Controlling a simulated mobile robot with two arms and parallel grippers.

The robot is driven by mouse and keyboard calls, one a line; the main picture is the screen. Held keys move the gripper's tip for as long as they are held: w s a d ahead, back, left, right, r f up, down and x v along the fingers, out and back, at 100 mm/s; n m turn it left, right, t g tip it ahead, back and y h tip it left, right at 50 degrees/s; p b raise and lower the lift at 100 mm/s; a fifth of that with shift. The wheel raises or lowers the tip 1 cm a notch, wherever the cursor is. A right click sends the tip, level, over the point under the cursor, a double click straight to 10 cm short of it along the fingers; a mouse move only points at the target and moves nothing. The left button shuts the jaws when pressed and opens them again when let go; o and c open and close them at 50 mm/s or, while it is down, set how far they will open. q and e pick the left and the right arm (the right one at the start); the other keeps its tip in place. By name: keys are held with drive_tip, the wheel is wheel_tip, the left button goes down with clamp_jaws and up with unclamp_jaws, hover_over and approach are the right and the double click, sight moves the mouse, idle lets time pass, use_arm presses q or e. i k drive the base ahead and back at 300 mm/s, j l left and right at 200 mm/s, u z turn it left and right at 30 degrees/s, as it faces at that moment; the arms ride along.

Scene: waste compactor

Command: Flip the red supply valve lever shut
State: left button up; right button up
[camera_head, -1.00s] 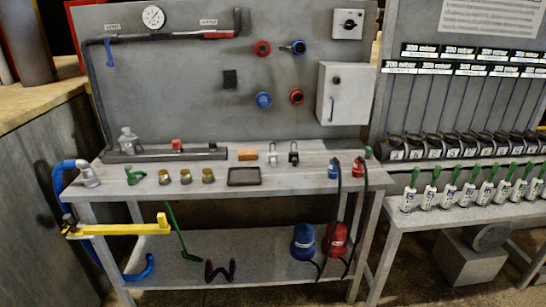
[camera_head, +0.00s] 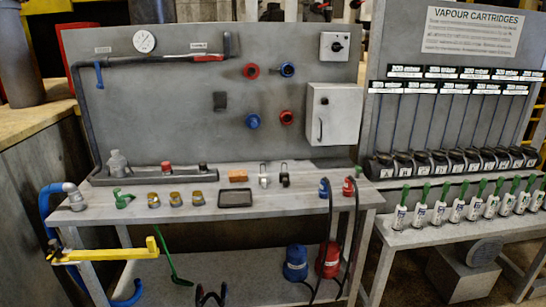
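The red lever (camera_head: 208,58) is at the upper middle of the grey back panel. It lies along the dark horizontal pipe (camera_head: 150,60), near the pipe's right end, under a small white label (camera_head: 199,45) too small to read. A blue lever (camera_head: 99,76) hangs down from the left part of the same pipe. Neither of my grippers shows in the head view, and nothing touches the red lever.
A pressure gauge (camera_head: 144,41) sits above the pipe. A grey workbench (camera_head: 290,190) holds bottles, brass fittings and a black tray (camera_head: 235,198). A yellow bar (camera_head: 110,254) sticks out at the bench's front left. A grey cabinet (camera_head: 333,113) is on the panel's right.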

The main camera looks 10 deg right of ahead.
sight(213, 57)
drive_tip(key=i+j, duration=0.1)
drive_tip(key=i, duration=1.8)
